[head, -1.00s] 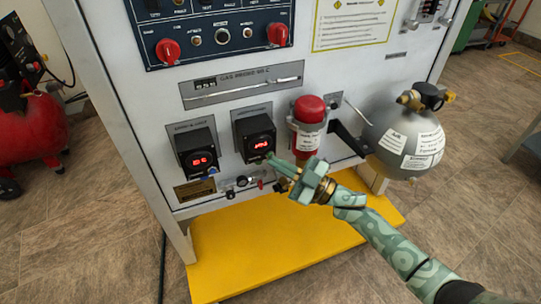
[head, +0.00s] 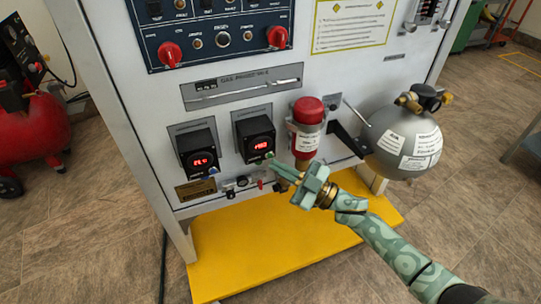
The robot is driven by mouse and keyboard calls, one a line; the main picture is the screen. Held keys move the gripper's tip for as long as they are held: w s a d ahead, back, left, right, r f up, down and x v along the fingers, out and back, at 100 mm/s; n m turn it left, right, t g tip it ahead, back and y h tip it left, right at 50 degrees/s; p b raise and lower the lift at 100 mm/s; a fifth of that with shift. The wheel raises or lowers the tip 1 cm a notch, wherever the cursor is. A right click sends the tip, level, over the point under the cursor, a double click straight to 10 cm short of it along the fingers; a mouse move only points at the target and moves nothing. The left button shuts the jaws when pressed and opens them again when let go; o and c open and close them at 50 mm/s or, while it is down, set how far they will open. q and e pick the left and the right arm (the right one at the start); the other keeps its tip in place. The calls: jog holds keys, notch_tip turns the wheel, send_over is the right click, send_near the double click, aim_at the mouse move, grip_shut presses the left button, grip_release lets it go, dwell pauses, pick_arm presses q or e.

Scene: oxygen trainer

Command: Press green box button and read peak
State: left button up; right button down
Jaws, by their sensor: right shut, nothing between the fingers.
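Two black boxes with red lit displays are mounted on the white panel (head: 160,112). The right box (head: 256,143) has a small green button (head: 269,155) at its lower right, and its red digits are too small to read surely. The left box (head: 197,157) has a blue button (head: 212,170) and its reading is also unclear. My right gripper (head: 275,168) is shut and empty, its tips just below and right of the green button, seemingly slightly apart from it. My left gripper is out of view.
A red-capped cylinder (head: 307,135) stands right of the boxes, close to my right gripper. A grey tank (head: 405,142) hangs further right. Small fittings (head: 243,182) sit below the boxes. A yellow base plate (head: 240,265) lies below.

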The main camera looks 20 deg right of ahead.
jog(key=s+p, duration=0.2)
jog(key=s, duration=0.3)
dwell(0.3)
jog(key=shift+d, duration=0.1)
dwell(0.6)
